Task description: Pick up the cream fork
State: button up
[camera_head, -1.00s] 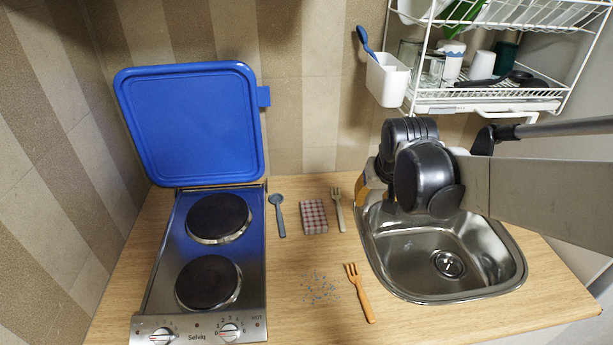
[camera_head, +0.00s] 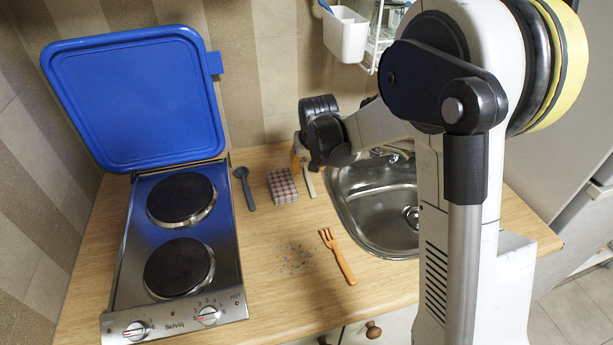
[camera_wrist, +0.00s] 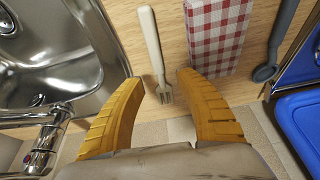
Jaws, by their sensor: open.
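The cream fork (camera_wrist: 152,45) lies on the wooden counter between the sink and the red-checked block. In the wrist view its tines point toward my gripper (camera_wrist: 158,82), and its handle runs up out of the space between the fingers. My gripper is open and empty, with one yellow finger on each side of the tines in that view. I cannot tell how high the fingertips are above the counter. In the head view the fork (camera_head: 309,182) is partly hidden behind my gripper (camera_head: 298,160), which hangs over the back of the counter.
The red-checked block (camera_wrist: 218,35) lies close beside the fork, with a grey spoon (camera_head: 244,188) beyond it. The sink (camera_head: 375,205) is on the fork's other side. An orange fork (camera_head: 338,257) and grey crumbs (camera_head: 296,257) lie nearer the front. The hob's blue lid (camera_head: 135,95) stands open.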

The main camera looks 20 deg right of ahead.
aim_at(307, 172)
jog(key=b+x, duration=0.1)
jog(key=x, duration=0.3)
jog(key=shift+r, duration=0.2)
grip_shut()
jog(key=shift+r, duration=0.1)
